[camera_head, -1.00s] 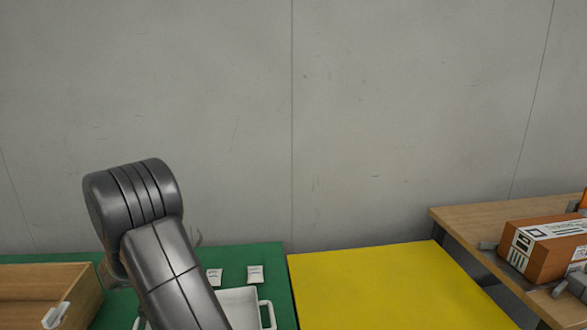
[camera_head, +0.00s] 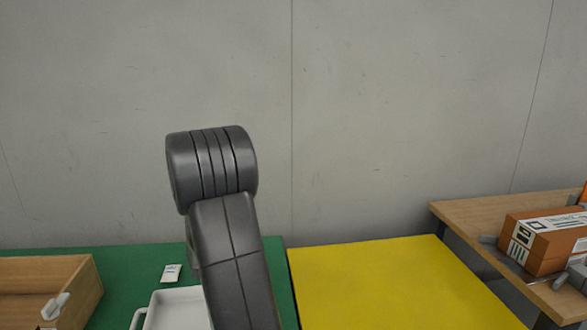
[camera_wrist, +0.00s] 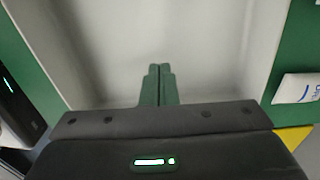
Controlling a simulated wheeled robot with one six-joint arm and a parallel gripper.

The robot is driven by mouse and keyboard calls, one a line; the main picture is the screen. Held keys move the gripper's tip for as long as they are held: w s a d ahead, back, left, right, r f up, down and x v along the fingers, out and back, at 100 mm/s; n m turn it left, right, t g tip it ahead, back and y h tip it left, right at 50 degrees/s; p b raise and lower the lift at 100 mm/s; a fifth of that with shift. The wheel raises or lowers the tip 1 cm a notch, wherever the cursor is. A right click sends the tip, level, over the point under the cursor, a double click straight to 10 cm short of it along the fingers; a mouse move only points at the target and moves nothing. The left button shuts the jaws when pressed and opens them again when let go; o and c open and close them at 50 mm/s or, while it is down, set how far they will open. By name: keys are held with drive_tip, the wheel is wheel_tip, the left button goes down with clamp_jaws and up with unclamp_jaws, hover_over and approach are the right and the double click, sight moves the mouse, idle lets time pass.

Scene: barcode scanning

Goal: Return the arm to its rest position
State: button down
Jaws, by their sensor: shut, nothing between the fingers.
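My gripper (camera_wrist: 158,84) shows in the wrist view with its two narrow fingers pressed together and nothing between them. It points into the white tray (camera_wrist: 215,50), whose inside looks empty where I can see it. In the head view my arm stands raised in front of the green mat, and my gripper is hidden behind it. The tray also shows in the head view (camera_head: 180,306), partly covered by my arm.
A small white packet (camera_head: 171,273) lies on the green mat (camera_head: 130,265); one shows beside the tray in the wrist view (camera_wrist: 298,88). A wooden box (camera_head: 85,295) is at left. A yellow surface (camera_head: 390,285) is clear. An orange-brown carton (camera_head: 545,250) sits on a wooden table (camera_head: 470,217) at right.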

drive_tip(key=d, duration=0.4)
drive_tip(key=w+d, duration=0.1)
drive_tip(key=d, duration=0.2)
drive_tip(key=shift+d, duration=0.1)
